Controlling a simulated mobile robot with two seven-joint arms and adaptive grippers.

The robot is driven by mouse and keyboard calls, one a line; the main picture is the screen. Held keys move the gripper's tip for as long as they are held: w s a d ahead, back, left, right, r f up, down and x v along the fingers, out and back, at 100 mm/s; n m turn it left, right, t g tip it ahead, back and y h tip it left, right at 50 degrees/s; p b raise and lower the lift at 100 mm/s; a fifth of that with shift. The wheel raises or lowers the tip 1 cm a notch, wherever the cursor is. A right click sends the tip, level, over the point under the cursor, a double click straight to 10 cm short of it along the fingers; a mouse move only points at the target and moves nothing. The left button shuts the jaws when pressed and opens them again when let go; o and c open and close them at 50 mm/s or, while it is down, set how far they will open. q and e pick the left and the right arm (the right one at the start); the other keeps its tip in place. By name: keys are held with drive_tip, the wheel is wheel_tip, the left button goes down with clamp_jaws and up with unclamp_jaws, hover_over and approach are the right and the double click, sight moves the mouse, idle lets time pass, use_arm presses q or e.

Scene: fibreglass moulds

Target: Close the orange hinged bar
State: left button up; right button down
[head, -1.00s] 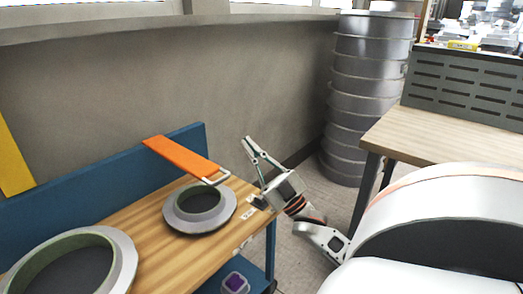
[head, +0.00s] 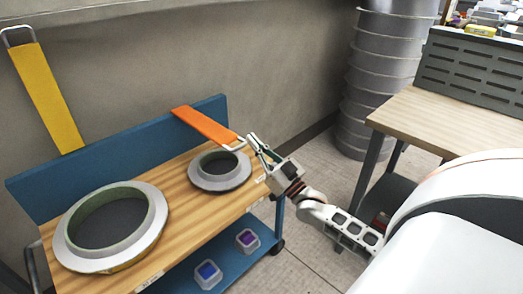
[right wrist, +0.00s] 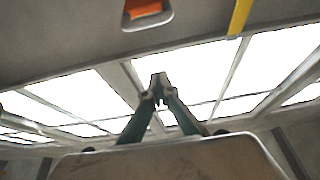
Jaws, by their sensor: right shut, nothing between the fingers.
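The orange hinged bar (head: 204,124) reaches out from the top of the blue back panel (head: 130,160) over the small ring mould (head: 219,171). Its wire handle (head: 235,146) is at the free end. My right gripper (head: 252,140) is just right of the handle, its fingers together and empty. Whether they touch the handle I cannot tell. The right wrist view shows the closed fingertips (right wrist: 160,85) pointing up, with the orange bar's end (right wrist: 146,10) at the top edge. My left gripper is not in view.
A yellow bar (head: 48,97) stands raised behind the large ring mould (head: 108,225) on the wooden top. Blue and purple items (head: 208,272) lie on the lower shelf. A metal drum stack (head: 388,75) and another table (head: 460,120) stand at the right.

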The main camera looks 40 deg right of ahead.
use_arm(q)
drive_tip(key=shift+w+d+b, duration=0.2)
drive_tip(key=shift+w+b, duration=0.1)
drive_tip(key=shift+b, duration=0.4)
use_arm(e)
drive_tip(key=shift+w+a+f, duration=0.1)
drive_tip(key=shift+w+f, duration=0.2)
drive_tip(key=shift+w, duration=0.5)
drive_tip(key=shift+w+a+f, duration=0.1)
drive_tip(key=shift+w+f, duration=0.2)
drive_tip(key=shift+w, duration=0.45)
drive_tip(key=shift+w+f, duration=0.3)
drive_tip(key=shift+w, duration=0.5)
drive_tip(key=shift+f, duration=0.1)
